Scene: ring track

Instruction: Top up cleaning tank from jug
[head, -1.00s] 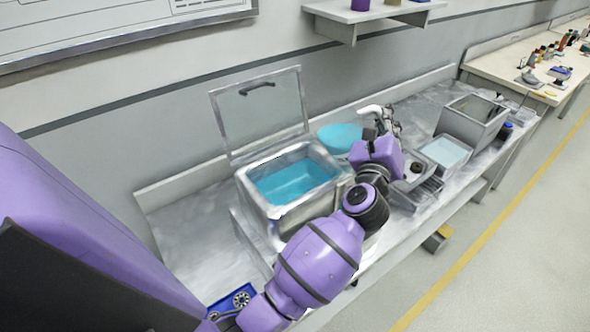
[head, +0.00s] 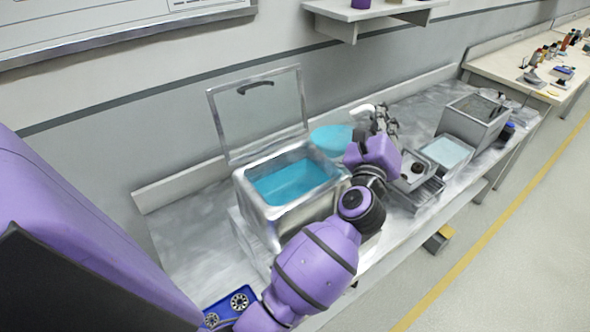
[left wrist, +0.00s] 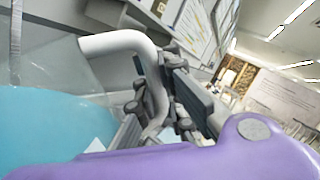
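The cleaning tank (head: 289,215) is a steel box on the bench, holding blue-teal liquid. Its clear lid (head: 262,112) stands open at the back. The jug (head: 330,136) is clear with teal liquid inside and sits just right of and behind the tank in the head view. In the left wrist view the jug (left wrist: 55,125) fills the left side, and its white handle (left wrist: 118,41) curves between the fingers. My left gripper (head: 382,122) is closed around this handle; its fingers (left wrist: 160,95) show there. Whether the jug touches the bench is hidden. My right gripper is out of view.
Right of my left arm are a small tray (head: 446,153) of pale liquid, a drain basket (head: 418,194) and a grey bin (head: 476,122). A blue holder with round parts (head: 228,307) lies at the front left. A shelf (head: 375,14) hangs above.

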